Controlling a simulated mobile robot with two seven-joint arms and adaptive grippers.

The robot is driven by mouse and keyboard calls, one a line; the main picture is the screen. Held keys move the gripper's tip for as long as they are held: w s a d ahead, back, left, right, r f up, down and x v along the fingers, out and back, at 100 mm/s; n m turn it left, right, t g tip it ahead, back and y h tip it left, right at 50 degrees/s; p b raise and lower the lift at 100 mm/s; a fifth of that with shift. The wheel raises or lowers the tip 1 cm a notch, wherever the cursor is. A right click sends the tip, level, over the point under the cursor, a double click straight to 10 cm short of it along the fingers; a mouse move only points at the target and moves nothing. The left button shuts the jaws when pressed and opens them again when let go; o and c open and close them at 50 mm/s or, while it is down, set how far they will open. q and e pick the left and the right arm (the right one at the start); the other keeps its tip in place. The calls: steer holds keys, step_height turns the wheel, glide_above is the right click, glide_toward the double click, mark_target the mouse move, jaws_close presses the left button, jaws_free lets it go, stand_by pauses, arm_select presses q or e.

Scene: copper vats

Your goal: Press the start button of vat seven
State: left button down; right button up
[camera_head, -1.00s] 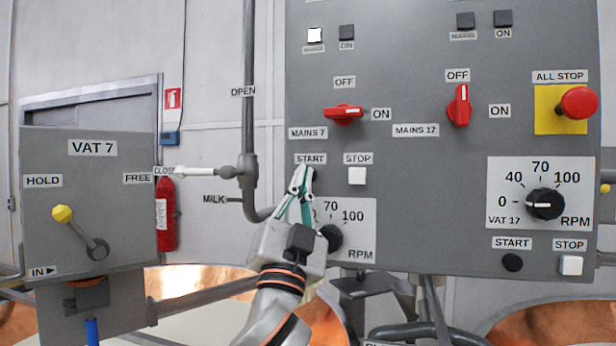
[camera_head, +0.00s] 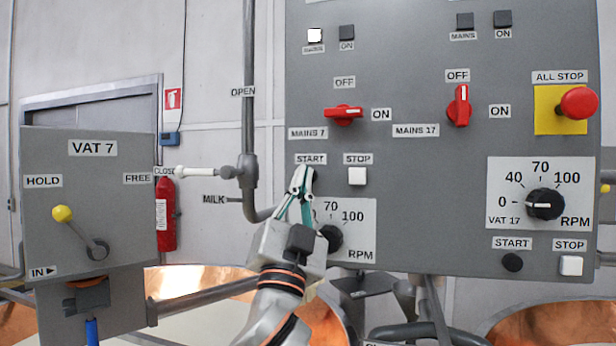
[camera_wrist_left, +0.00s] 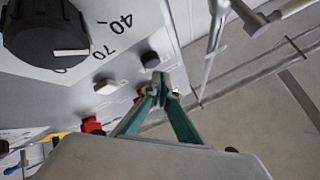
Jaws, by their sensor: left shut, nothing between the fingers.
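The vat seven start button is a dark round button (camera_head: 314,175) under its START label, left of the white STOP button (camera_head: 357,176). My left gripper (camera_head: 301,172) is shut and empty, its fingertips at the button and covering part of it. In the left wrist view the black button (camera_wrist_left: 150,60) shows just beyond the shut fingertips (camera_wrist_left: 161,88); I cannot tell whether they touch it. The red MAINS 7 switch (camera_head: 343,114) lies horizontal, towards ON, and the lamp (camera_head: 314,35) above it is lit white. My right gripper is not in view.
The vat 7 speed knob (camera_head: 331,238) is close beside my gripper. The milk pipe (camera_head: 248,130) and its white-handled lever (camera_head: 195,171) are to the left. Vat 17 controls, with another START button (camera_head: 512,262), and the red ALL STOP button (camera_head: 578,103) are to the right.

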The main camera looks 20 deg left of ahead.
arm_select(q)
steer(key=shift+w, duration=0.15)
steer(key=shift+w, duration=0.25)
